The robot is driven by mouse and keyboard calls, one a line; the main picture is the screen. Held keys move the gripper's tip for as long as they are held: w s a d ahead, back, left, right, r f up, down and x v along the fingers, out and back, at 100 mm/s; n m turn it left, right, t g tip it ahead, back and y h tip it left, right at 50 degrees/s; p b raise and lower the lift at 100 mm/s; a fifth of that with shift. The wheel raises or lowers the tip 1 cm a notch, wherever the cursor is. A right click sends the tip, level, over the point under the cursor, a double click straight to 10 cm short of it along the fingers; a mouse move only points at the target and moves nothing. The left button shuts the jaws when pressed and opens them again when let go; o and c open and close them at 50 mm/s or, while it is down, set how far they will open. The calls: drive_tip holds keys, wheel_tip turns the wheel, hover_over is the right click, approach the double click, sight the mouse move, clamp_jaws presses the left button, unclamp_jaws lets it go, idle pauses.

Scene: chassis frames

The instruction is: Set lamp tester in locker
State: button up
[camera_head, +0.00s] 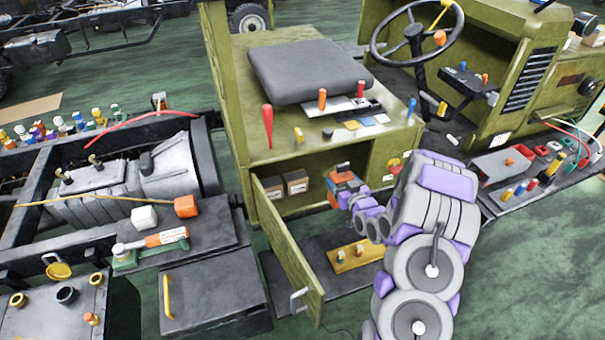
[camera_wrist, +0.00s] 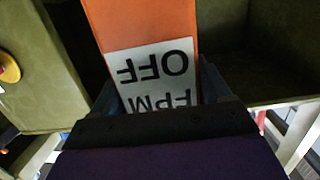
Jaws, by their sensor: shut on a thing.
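The locker (camera_head: 377,150) is the olive compartment under the seat. Its door (camera_head: 288,247) stands open toward the front left. My gripper (camera_head: 347,193) is at the locker's open front and is shut on an orange block, which I take to be the lamp tester (camera_head: 343,178). Olive locker walls show on both sides. Whether the tester touches the locker floor cannot be told.
Two small brown boxes (camera_head: 283,187) sit in the locker's left part. A yellow plate with small fittings (camera_head: 357,254) lies on the dark step below the opening. A red-and-yellow knob (camera_head: 394,165) is on the right front panel.

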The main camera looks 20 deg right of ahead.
drive_tip(key=w+d+f+b, duration=0.1)
drive_tip(key=w+f+b, duration=0.1)
drive_tip(key=w, duration=0.5)
drive_tip(key=w+d+f+b, duration=0.1)
drive_tip(key=w+f+b, duration=0.1)
drive_tip(key=w, duration=0.6)
drive_tip(key=shift+w+d+f, duration=0.2)
drive_tip(key=shift+w+f, duration=0.1)
drive_tip(key=shift+f, duration=0.3)
drive_tip(key=o, duration=1)
drive_tip(key=shift+a, duration=0.2)
drive_tip(key=shift+o, duration=1.2)
drive_tip(key=shift+d, duration=0.2)
drive_tip(key=shift+d, duration=0.1)
